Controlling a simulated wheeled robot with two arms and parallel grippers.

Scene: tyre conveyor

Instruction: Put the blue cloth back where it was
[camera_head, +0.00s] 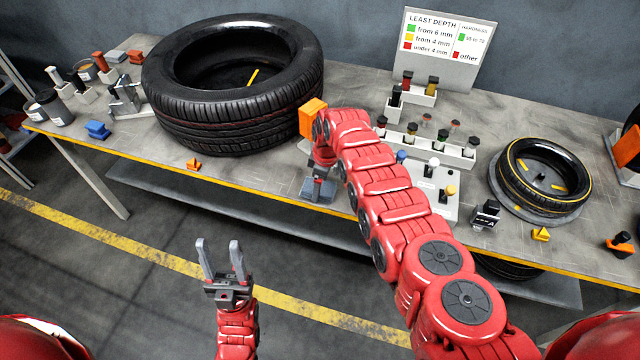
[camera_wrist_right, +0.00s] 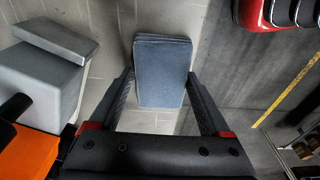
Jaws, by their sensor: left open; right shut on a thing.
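The blue cloth (camera_wrist_right: 163,60) is a folded, slate-blue pad between the two fingers of my right gripper (camera_wrist_right: 160,80) in the right wrist view. In the head view, the cloth (camera_head: 318,191) shows under my right gripper (camera_head: 320,174), at the front edge of the workbench, left of the white sample board. The right gripper is shut on it. I cannot tell whether the cloth touches the bench top. My left gripper (camera_head: 219,248) is open and empty, above the floor in front of the bench.
A large tyre (camera_head: 225,105) lies on the bench (camera_head: 255,180) left of my right arm. An orange-topped device (camera_head: 311,117) stands beside the gripper. A sample board (camera_head: 432,190) and a small tyre (camera_head: 543,172) are on the right. Small tools and jars crowd the left end.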

